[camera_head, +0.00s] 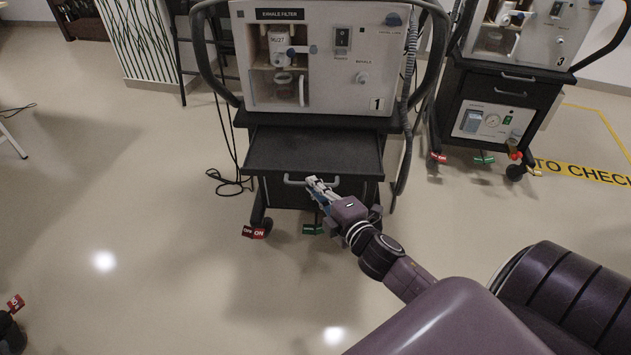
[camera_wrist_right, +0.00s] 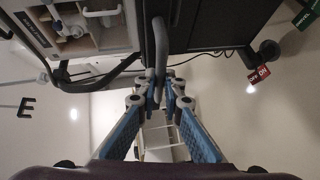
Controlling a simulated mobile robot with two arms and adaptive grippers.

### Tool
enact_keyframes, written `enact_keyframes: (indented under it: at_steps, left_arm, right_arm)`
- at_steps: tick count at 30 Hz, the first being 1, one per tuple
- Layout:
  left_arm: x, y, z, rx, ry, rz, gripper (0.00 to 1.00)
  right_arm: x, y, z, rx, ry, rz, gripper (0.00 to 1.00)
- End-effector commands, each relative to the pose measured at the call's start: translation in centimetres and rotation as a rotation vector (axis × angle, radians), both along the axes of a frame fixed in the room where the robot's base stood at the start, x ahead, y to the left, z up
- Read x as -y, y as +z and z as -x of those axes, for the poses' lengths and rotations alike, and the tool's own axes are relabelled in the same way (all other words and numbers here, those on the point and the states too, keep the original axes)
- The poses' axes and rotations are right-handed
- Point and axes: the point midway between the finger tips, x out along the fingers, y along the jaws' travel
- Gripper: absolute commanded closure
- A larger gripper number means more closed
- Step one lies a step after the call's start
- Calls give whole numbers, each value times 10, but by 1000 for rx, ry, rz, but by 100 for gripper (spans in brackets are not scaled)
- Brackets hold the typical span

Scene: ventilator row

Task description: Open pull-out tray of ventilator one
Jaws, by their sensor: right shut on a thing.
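Ventilator one (camera_head: 320,60) stands ahead of me, a pale unit marked "1" on a black cart. Its dark pull-out tray (camera_head: 315,150) sticks out toward me below the unit, flat and empty on top. A grey bar handle (camera_head: 294,181) is at the tray's front, and it also shows in the right wrist view (camera_wrist_right: 159,45). My right gripper (camera_head: 317,186) is shut on the handle, with its fingers (camera_wrist_right: 160,88) on either side of the bar's near end. The fingers hide the right part of the handle in the head view. My left gripper is not in view.
Ventilator three (camera_head: 535,35) stands at the upper right on its own black cart. Red tags (camera_head: 253,232) and green tags (camera_head: 312,229) mark the casters of ventilator one. A cable (camera_head: 230,183) lies on the floor left of its cart. The floor in front is clear.

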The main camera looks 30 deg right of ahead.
Motion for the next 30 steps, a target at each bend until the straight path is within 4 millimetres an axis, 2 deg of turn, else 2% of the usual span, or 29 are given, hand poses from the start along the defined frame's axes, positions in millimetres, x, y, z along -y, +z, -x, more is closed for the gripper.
enact_keyframes:
  at_steps: [10, 11, 15, 25, 30]
  left_arm:
    - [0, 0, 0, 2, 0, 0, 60]
    - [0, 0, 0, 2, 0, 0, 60]
    - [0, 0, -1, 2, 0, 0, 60]
    - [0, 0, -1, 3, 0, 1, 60]
    - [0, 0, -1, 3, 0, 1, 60]
  right_arm:
    - [-1, -1, 1, -2, 1, -1, 100]
    - [-1, -1, 1, -2, 1, -1, 89]
    - [-1, -1, 0, -1, 1, 0, 74]
    - [-1, 0, 2, 0, 1, 0, 74]
    - [-2, 2, 19, -2, 1, -1, 74]
